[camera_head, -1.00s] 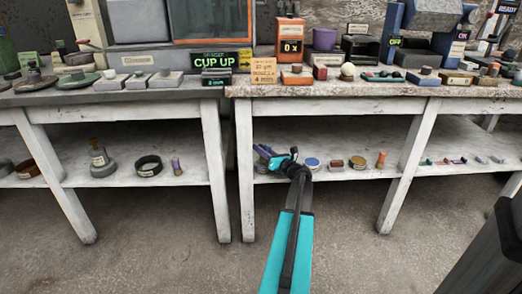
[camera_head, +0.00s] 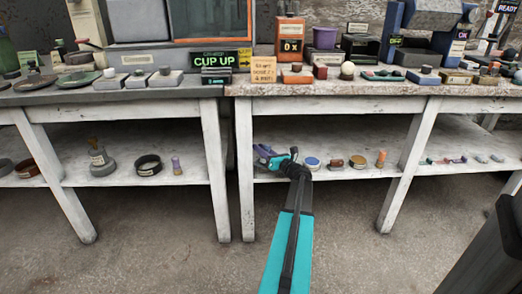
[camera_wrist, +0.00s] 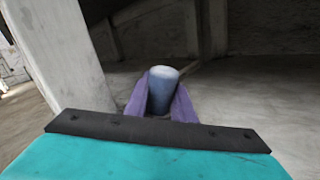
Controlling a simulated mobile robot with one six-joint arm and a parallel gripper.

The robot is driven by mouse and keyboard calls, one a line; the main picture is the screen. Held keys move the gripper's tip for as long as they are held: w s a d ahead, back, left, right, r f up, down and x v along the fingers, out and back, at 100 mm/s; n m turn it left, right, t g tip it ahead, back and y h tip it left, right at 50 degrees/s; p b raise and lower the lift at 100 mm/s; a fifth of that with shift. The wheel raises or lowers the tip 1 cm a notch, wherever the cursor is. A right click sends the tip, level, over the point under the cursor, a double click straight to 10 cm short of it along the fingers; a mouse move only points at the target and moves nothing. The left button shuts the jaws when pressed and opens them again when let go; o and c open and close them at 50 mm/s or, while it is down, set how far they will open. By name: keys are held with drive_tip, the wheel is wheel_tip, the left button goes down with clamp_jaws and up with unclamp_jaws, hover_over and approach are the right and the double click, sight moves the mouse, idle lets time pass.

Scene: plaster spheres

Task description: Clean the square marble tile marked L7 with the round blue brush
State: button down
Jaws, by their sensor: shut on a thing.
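My gripper (camera_head: 266,155), with purple fingers, is at the lower shelf of the right-hand table, near that table's left front leg. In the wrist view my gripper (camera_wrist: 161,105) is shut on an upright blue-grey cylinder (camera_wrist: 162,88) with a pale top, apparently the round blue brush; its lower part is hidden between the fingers. In the head view the held thing cannot be made out. I cannot read an L7 mark anywhere, so I cannot tell which piece is the marble tile.
A blue-topped round tin (camera_head: 312,162), a small brown block (camera_head: 336,163) and an orange-brown piece (camera_head: 381,158) stand on the shelf right of my gripper. A white table leg (camera_head: 245,175) is close on its left. The tabletop above (camera_head: 330,91) is crowded.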

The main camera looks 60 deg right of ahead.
wheel_tip(320, 180, up, 7)
drive_tip(key=p, duration=0.3)
idle(1.0)
